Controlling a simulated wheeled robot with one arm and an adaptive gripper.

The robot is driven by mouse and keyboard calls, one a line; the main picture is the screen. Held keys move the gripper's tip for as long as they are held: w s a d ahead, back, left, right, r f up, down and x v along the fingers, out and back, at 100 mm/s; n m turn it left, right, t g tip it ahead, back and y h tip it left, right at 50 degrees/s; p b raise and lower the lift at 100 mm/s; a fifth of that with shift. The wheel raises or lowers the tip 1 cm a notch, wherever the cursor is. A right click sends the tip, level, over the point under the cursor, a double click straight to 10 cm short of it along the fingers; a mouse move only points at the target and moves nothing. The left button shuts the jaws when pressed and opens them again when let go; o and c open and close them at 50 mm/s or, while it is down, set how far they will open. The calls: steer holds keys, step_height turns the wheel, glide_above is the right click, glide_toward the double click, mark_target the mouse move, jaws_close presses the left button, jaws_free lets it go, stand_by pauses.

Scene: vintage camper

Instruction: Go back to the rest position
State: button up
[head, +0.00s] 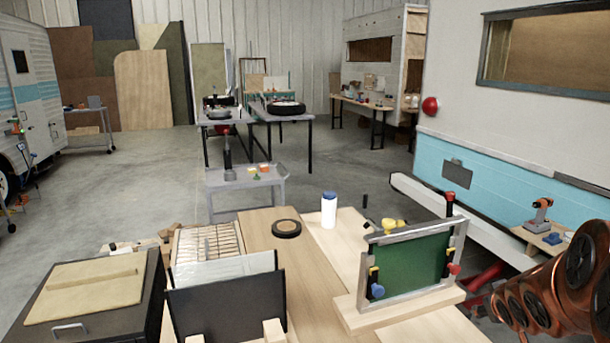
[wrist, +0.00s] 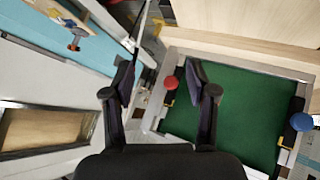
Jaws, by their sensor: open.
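My gripper (wrist: 162,82) shows in the wrist view with its two dark fingers spread apart and nothing between them. In that view a green panel in a metal frame (wrist: 235,105) lies beyond the fingers, mostly to the right. A red knob (wrist: 171,83) and a blue knob (wrist: 301,121) sit on its frame. In the head view the same framed green panel (head: 412,265) stands upright on a wooden base, with red and blue clamps at its sides. My arm enters at the lower right of the head view; the gripper itself is outside that view.
The workbench (head: 270,225) holds a white bottle (head: 328,211), a black round disc (head: 286,228), a dark box (head: 90,300) and a black upright panel (head: 228,308). A blue-and-white camper wall (head: 500,175) stands at the right. Open concrete floor lies behind the bench.

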steer(key=s+a+r+g+y+p, duration=0.1)
steer(key=s+a+g, duration=0.4)
steer(key=s+a, duration=0.6)
steer(key=s+a+r+m+g+y+p, duration=0.1)
steer(key=s+a+g, duration=0.4)
steer(key=s+a, duration=0.7)
steer(key=s+r+y+p, duration=0.1)
steer(key=s, duration=0.9)
steer(key=shift+a+y, duration=0.25)
steer(key=shift+y, duration=0.15)
steer(key=shift+r, duration=0.1)
